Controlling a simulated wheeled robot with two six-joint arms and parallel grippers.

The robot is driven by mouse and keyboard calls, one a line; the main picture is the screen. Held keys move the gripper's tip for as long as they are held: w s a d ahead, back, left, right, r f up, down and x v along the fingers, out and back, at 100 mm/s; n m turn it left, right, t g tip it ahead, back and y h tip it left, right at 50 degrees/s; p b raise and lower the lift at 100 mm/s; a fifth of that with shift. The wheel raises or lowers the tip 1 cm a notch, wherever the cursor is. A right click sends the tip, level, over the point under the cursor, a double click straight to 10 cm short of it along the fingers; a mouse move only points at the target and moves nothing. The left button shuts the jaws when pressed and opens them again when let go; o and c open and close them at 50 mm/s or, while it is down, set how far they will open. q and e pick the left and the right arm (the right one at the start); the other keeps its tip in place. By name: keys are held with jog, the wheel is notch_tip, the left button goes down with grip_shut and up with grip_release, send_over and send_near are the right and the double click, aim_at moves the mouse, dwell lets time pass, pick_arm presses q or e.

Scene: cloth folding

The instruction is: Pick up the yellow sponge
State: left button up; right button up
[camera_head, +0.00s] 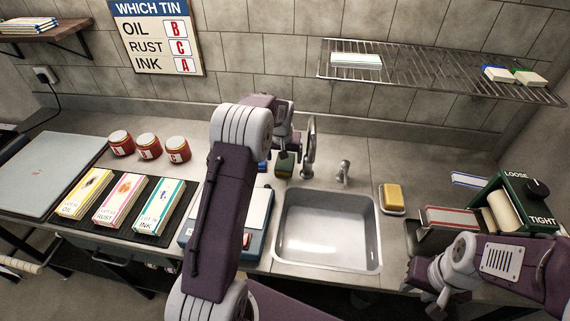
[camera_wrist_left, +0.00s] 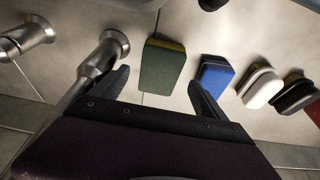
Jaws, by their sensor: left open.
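A block with a dark green top and a yellow lower layer (camera_head: 284,164) lies on the counter behind the sink, left of the tap. It looks like a sponge with a scouring side. In the left wrist view this green-and-yellow sponge (camera_wrist_left: 161,66) sits ahead of and between the fingers, not gripped. My left gripper (camera_wrist_left: 160,92) is open and empty. In the head view, my left arm partly hides the area around it. A plain yellow block (camera_head: 394,194), a sponge or soap bar, rests on a pale dish right of the sink. My right gripper (camera_head: 428,284) is at the front right, its jaws unclear.
The metal tap (camera_head: 309,150) stands close beside my left gripper. A blue block (camera_wrist_left: 213,77), a white block (camera_wrist_left: 261,88) and dark blocks stand in a row beside the green one. The sink (camera_head: 328,225) is empty. A green roller device (camera_head: 515,195) is at right.

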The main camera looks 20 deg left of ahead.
aim_at(285, 161)
pick_arm(q)
jog(key=x, duration=0.2)
jog(key=shift+w+f, duration=0.1)
jog(key=shift+f, duration=0.15)
jog(key=shift+w+a+f, duration=0.1)
jog(key=shift+w+f, duration=0.05)
jog(key=shift+f, duration=0.2)
jog(key=c, duration=1.6)
jog(key=shift+o, duration=0.2)
notch_tip(285, 161, up, 19)
jog(key=p, duration=0.1)
jog(key=shift+f+p, duration=0.2)
jog(key=shift+p, duration=0.1)
